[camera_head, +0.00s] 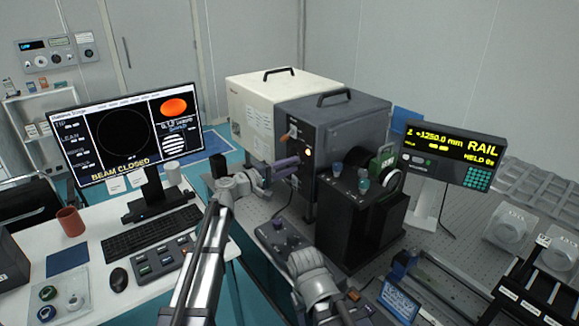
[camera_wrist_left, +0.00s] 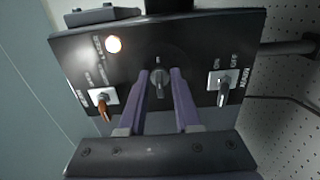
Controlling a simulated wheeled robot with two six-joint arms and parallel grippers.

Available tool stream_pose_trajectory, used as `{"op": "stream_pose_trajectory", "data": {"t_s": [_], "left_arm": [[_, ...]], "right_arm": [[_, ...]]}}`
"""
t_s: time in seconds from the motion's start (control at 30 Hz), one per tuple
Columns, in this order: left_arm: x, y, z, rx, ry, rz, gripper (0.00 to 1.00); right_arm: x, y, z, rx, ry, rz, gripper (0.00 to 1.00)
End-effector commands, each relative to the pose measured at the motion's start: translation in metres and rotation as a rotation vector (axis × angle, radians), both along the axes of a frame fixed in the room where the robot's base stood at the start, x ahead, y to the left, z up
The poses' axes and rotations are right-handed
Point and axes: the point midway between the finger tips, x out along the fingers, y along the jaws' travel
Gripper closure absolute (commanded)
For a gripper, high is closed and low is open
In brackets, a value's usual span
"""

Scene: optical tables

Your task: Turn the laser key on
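The laser's front panel (camera_wrist_left: 130,50) fills much of the left wrist view. The key switch (camera_wrist_left: 158,78), a small metal key in a round dark plate, sits at its middle. My left gripper (camera_wrist_left: 161,74) has its two purple fingers on either side of the key, apart, with gaps visible. Whether the tips touch the panel is unclear. In the head view the left gripper (camera_head: 297,164) reaches the front of the dark grey laser box (camera_head: 345,120), and the key is hidden. My right gripper (camera_head: 280,235) appears low over the table; its fingers are not clear.
On the panel, an orange-tipped toggle (camera_wrist_left: 103,108) and a metal MAIN toggle (camera_wrist_left: 223,92) flank the key. A lamp (camera_wrist_left: 113,44) glows. The monitor (camera_head: 128,138) reads BEAM CLOSED. A black block with optics (camera_head: 350,220) stands right of the left gripper.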

Motion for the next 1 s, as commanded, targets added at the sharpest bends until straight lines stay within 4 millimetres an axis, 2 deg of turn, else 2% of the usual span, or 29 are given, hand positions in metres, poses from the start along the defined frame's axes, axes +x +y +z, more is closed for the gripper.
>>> {"op": "stream_pose_trajectory", "data": {"t_s": [0.37, 0.7, 1.0], "left_arm": [[-0.003, 0.004, 0.000, -0.002, 0.001, 0.002, 0.59], [-0.034, 0.046, 0.000, -0.001, 0.000, 0.003, 0.59], [-0.046, 0.063, 0.000, -0.001, 0.000, 0.001, 0.59]], "right_arm": [[0.000, 0.000, 0.000, 0.000, 0.000, 0.000, 0.50], [0.000, 0.000, 0.000, 0.000, 0.000, 0.000, 0.50], [0.000, 0.000, 0.000, 0.000, 0.000, 0.000, 0.50]]}}
